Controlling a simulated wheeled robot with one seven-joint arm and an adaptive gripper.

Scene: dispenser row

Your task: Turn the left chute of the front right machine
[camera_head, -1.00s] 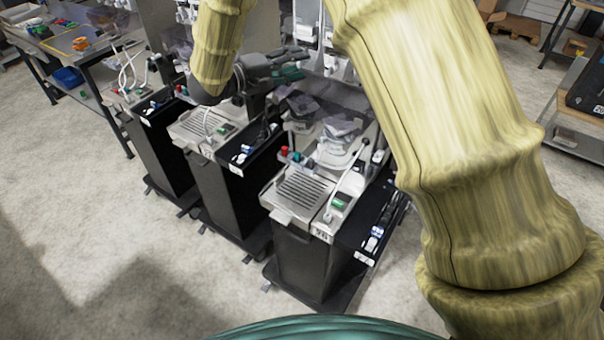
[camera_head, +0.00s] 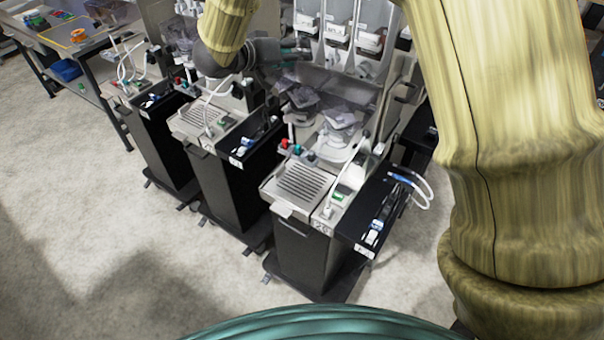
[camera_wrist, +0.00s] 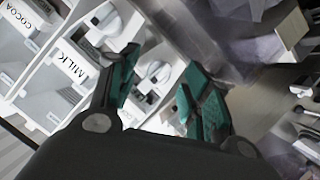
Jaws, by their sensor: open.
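The front right machine (camera_head: 302,185) has a row of clear canisters with white chutes below them. The left chute (camera_head: 306,23) and the middle chute (camera_head: 337,32) show in the head view. My gripper (camera_head: 298,49) is open and sits beside the left end of this row, below the canisters. In the wrist view my gripper (camera_wrist: 163,62) has its teal fingers spread, with a white chute (camera_wrist: 152,76) behind and between them. Contact with it cannot be told. Canisters labelled MILK (camera_wrist: 75,66) and COCOA (camera_wrist: 20,18) are at the upper left there.
Clear plastic mixing parts (camera_head: 340,120) are below the row, above a drip grate (camera_head: 300,182). A second machine (camera_head: 222,160) stands close on the left. A worktable (camera_head: 75,35) is at the far left. The floor in front is free.

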